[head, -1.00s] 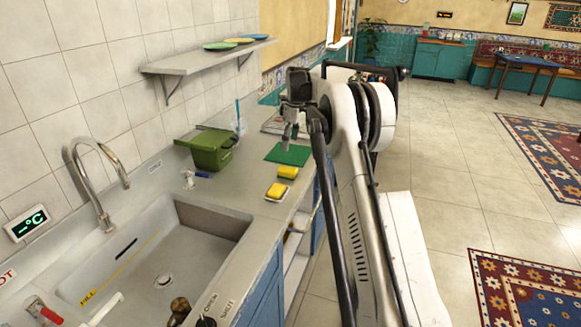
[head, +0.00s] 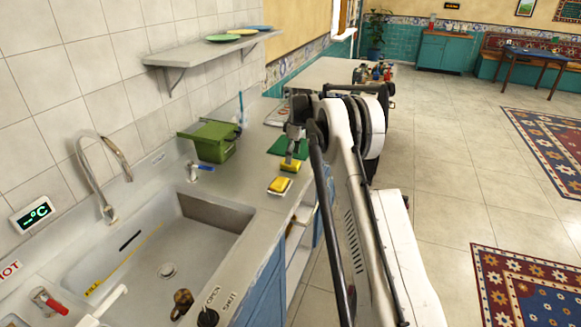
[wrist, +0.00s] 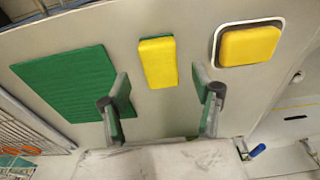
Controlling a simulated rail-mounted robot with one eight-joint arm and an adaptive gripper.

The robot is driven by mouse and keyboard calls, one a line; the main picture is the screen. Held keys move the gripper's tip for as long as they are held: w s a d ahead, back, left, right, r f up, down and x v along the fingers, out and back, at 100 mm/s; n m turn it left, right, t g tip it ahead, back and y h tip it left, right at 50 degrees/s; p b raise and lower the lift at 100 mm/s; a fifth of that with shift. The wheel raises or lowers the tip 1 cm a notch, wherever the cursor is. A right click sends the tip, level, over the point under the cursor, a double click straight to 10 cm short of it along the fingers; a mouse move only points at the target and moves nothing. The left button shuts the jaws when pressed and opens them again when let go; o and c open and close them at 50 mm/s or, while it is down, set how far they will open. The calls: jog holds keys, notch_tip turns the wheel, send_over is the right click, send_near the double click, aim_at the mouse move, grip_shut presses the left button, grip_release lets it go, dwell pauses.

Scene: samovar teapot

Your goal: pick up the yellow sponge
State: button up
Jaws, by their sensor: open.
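The yellow sponge (head: 290,164) lies flat on the grey counter; in the wrist view the sponge (wrist: 158,63) shows a green layer along its edge. My gripper (head: 292,150) is just above the sponge and partly covers it in the head view. In the wrist view my gripper (wrist: 160,84) is open, its two fingers spread to the left and right of the sponge's line, with nothing between them. I cannot tell the exact height gap.
A second yellow block (wrist: 249,46) sits in a light dish near the sponge. A green ribbed mat (wrist: 75,84) lies on the sponge's other side. A green bin (head: 211,140) stands by the wall, and the sink (head: 165,262) is in front. Bare counter surrounds the sponge.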

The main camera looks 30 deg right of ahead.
jog(key=f, duration=0.4)
jog(key=shift+w+a+f, duration=0.3)
jog(key=c, duration=1)
jog(key=shift+c, duration=0.2)
jog(key=shift+r, duration=0.1)
jog(key=shift+r, duration=0.45)
jog(key=r, duration=0.2)
jog(key=a+r, duration=0.1)
jog(key=shift+a+r, duration=0.15)
jog(key=shift+r, duration=0.2)
jog(key=s+a+r, duration=0.1)
jog(key=a+r, duration=0.5)
jog(key=a, duration=0.4)
jog(key=shift+s+a+r+b, duration=0.15)
jog(key=shift+b, duration=0.25)
